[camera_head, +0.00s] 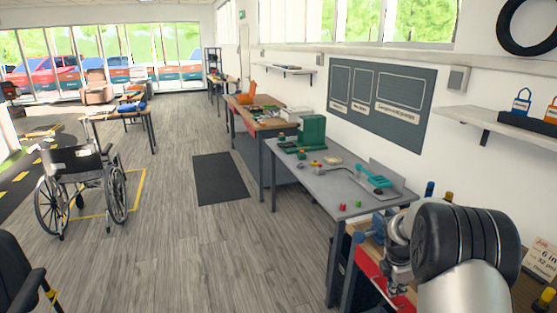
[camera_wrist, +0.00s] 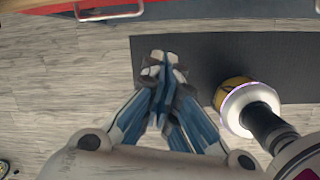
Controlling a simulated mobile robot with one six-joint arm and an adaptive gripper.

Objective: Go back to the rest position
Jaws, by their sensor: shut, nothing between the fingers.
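My gripper (camera_wrist: 163,68) shows in the wrist view with its blue-grey fingers together and nothing between them. It hangs over the floor, with its tips in front of the edge of a dark mat (camera_wrist: 215,55). In the head view my arm stands at the lower right, beside the workbenches. The gripper's fingers cannot be made out clearly there.
A grey workbench (camera_head: 318,183) with a green machine (camera_head: 312,131) and small parts stands right of centre. A dark mat (camera_head: 219,178) lies on the open floor (camera_head: 190,250). A wheelchair (camera_head: 80,180) stands left. A wall shelf (camera_head: 460,118) is above my arm.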

